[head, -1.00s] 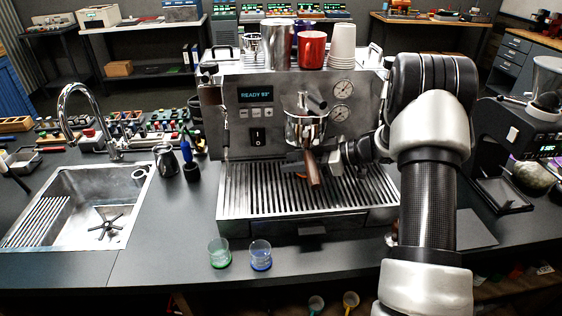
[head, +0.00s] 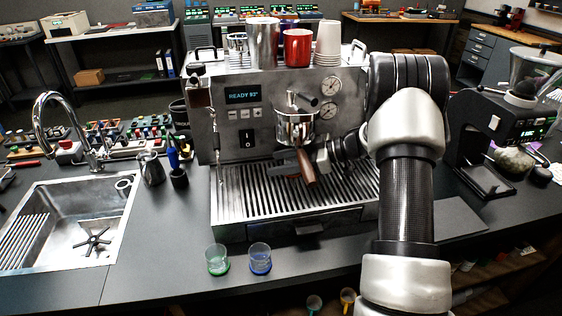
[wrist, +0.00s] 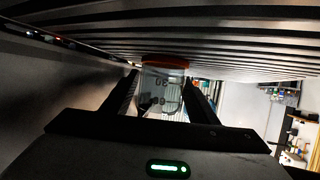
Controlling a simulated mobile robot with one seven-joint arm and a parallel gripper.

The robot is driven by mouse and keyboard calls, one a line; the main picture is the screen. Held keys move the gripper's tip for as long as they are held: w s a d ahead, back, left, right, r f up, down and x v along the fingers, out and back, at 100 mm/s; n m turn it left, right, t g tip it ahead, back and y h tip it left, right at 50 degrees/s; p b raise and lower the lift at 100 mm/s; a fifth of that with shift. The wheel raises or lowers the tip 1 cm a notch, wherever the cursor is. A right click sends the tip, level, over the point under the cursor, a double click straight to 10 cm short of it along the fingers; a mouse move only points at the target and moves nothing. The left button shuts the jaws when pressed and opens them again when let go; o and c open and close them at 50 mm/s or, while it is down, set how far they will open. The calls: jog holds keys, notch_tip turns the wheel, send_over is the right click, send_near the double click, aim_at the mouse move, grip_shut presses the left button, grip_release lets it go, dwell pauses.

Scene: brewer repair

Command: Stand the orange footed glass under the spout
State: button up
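The orange footed glass (wrist: 164,85) is clear, with an orange foot and dark markings. In the wrist view, which looks upside down, its foot is close to the drip grate; I cannot tell whether it touches. My gripper (wrist: 163,92) has a finger on each side of the glass, apparently closed on it. In the head view, my gripper (head: 302,163) is low over the grate (head: 260,203), behind the portafilter handle (head: 306,167). The portafilter (head: 295,127) with its spout hangs just above. The glass is mostly hidden there.
A green-footed glass (head: 217,260) and a blue-footed glass (head: 260,258) stand on the counter in front of the brewer (head: 240,110). A sink (head: 85,225) is at left and a grinder (head: 500,130) at right. Cups stand on top of the brewer.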

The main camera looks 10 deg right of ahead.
jog(key=shift+r, duration=0.15)
jog(key=shift+d+r, duration=0.15)
jog(key=shift+d, duration=0.15)
jog(key=v, duration=0.7)
jog(key=shift+a, duration=0.1)
